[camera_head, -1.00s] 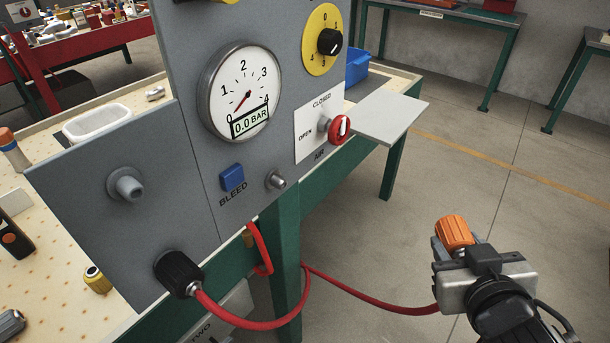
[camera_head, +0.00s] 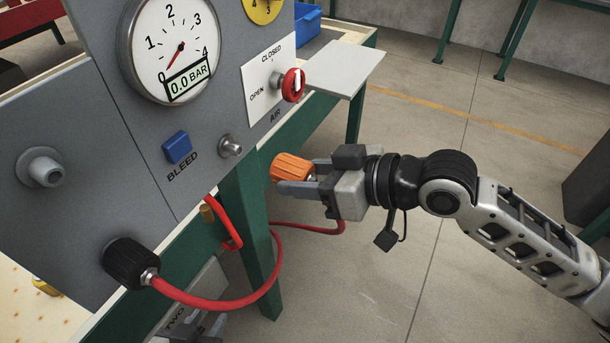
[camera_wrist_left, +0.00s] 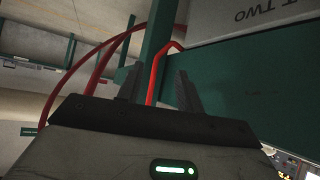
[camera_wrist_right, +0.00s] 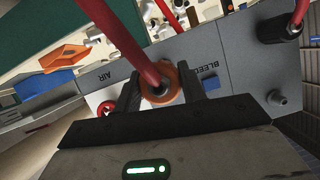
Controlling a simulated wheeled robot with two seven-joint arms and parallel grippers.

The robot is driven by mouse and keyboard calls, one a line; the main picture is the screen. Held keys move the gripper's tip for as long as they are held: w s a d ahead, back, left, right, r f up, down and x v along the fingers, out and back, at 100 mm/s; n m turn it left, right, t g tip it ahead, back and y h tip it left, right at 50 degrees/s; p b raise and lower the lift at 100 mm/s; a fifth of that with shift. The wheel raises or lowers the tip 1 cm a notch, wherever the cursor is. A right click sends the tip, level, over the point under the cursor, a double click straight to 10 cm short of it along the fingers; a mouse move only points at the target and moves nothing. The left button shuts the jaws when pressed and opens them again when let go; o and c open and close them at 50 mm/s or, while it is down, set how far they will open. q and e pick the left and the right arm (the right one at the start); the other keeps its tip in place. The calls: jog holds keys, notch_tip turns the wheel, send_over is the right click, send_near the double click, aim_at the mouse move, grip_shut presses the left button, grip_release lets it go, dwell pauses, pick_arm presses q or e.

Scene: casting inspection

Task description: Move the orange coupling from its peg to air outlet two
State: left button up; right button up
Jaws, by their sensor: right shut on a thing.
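My right gripper (camera_head: 301,178) is shut on the orange coupling (camera_head: 292,166), in front of and right of the grey panel. In the right wrist view the coupling (camera_wrist_right: 164,84) sits between the fingers, with a red hose (camera_wrist_right: 138,45) running from it. A plate lettered "TWO" (camera_head: 188,310) is low under the panel. It shows upside down in the left wrist view (camera_wrist_left: 262,15); the outlet itself I cannot make out. My left gripper (camera_wrist_left: 158,82) is open and empty below the bench's green beam. Its dark fingers show at the head view's bottom edge.
The panel (camera_head: 85,125) carries a gauge at 0.0 bar (camera_head: 175,50), a blue bleed button (camera_head: 177,148), a metal stub (camera_head: 230,145), a grey peg (camera_head: 42,168), a black coupling (camera_head: 130,263) with red hose, and a red valve knob (camera_head: 293,85). A green leg (camera_head: 250,240) stands below.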

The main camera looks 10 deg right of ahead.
aim_at(286, 164)
jog(key=shift+r+p, duration=0.15)
jog(key=shift+p, duration=0.2)
jog(key=shift+w+a+p, duration=0.3)
jog(key=shift+w+a, duration=0.2)
jog(key=shift+a, duration=0.15)
jog(key=shift+w+a+p, duration=0.25)
jog(key=shift+w+a, duration=0.2)
jog(key=shift+a, duration=0.2)
jog(key=shift+w+a, duration=0.75)
jog(key=shift+a, duration=0.25)
jog(key=shift+w+a, duration=0.55)
jog(key=shift+a, duration=0.2)
jog(key=shift+w+a, duration=0.5)
jog(key=shift+a, duration=0.2)
dwell(0.6)
jog(key=o, duration=1.2)
